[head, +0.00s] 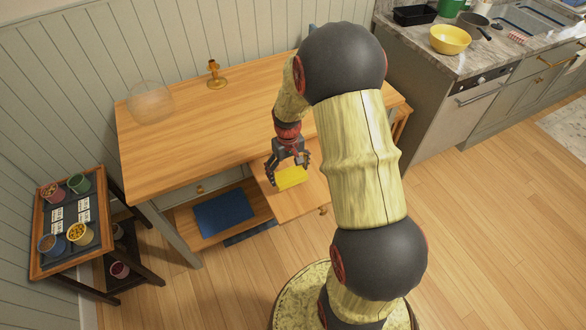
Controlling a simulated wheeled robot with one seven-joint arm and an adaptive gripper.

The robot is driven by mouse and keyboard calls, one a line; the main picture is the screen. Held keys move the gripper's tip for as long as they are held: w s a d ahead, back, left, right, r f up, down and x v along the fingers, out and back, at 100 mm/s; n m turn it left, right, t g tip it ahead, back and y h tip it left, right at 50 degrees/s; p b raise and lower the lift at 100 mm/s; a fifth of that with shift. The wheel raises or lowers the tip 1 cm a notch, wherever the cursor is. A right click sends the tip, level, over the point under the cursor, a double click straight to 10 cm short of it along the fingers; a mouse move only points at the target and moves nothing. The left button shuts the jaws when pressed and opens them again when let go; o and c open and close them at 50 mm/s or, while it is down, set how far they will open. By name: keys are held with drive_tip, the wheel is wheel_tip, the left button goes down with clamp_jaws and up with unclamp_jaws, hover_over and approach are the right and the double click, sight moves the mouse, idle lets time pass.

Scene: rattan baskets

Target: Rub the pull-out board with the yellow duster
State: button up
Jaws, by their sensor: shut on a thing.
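The yellow duster (291,178) is a small flat yellow block. My gripper (289,172) is shut on it, fingers pointing down, at the front of the wooden table. The pull-out board (302,202) is a pale wooden board sticking out from under the table's front edge. The duster is over the board's upper left part. I cannot tell whether it touches the surface.
The wooden table (165,165) bears a glass dome (151,102) and a brass candlestick (215,76). A blue mat (224,213) lies on a lower shelf. A tray stand (62,255) with several pots stands at left. A kitchen counter (410,32) is at right. The floor at right is clear.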

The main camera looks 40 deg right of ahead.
drive_tip(key=shift+r+p, duration=0.9)
drive_tip(key=shift+r, duration=0.65)
